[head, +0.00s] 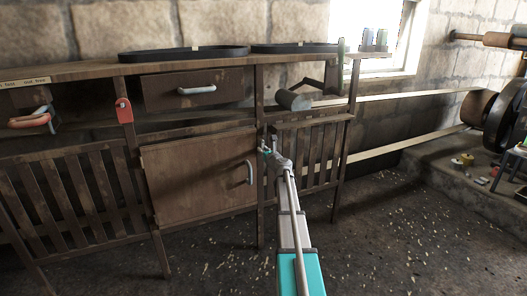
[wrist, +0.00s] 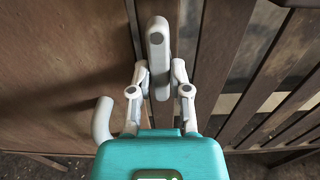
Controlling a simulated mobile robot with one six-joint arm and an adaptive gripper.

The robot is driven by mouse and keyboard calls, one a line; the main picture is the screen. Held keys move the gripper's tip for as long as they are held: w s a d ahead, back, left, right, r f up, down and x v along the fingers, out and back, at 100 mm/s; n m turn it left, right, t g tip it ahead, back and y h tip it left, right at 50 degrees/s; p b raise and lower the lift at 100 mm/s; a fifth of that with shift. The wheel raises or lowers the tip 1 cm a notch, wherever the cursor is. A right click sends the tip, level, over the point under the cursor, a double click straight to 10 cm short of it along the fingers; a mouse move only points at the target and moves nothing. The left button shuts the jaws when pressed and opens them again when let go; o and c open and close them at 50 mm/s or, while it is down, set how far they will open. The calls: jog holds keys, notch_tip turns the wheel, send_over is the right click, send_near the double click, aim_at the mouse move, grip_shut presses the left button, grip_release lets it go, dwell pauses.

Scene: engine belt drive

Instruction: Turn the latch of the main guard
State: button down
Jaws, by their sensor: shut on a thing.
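The latch (wrist: 158,40) is a pale grey rounded lever with a dark round spot near its upper end, on the wooden post beside the cabinet door. It stands nearly upright in the wrist view. My gripper (wrist: 159,78) is shut on it, with one finger on each side of its lower part. In the head view my gripper (head: 270,151) is at the post right of the wooden door (head: 195,178), and it largely hides the latch there. The door looks closed. Its curved grey handle (head: 249,172) is left of my gripper, and also shows in the wrist view (wrist: 102,119).
A slatted panel (head: 318,156) is right of the post. A drawer (head: 198,88) with a grey handle is above the door. Belts and a wheel (head: 505,115) are at right. Floor in front is open.

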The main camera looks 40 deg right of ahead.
jog(key=shift+d+n, duration=0.1)
jog(key=shift+n, duration=0.3)
jog(key=n, duration=1.7)
jog(key=shift+d+r, duration=0.1)
jog(key=shift+r, duration=0.1)
jog(key=c, duration=0.6)
grip_release()
jog(key=shift+s, duration=0.1)
